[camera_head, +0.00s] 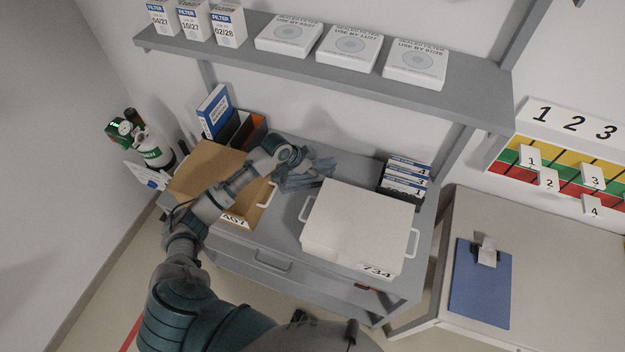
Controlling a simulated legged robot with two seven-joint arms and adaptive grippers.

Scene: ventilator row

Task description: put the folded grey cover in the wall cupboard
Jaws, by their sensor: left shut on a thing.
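My left gripper (305,178) is over the back of the grey cart top, between the brown box and the white box. It is shut on a grey thing at its fingers, which appears to be the folded grey cover (322,166). The cover is close in colour to the fingers, and its outline is hard to make out. I cannot tell whether it touches the cart top. No wall cupboard can be made out. My right gripper is not in view.
The brown box (205,168) and the white box (358,225) with handles stand on the grey cart top (270,236). A wall shelf (330,68) with filter boxes hangs above. Binders (214,112) and blue-white boxes (403,180) stand behind. A table (560,260) with a blue clipboard is at right.

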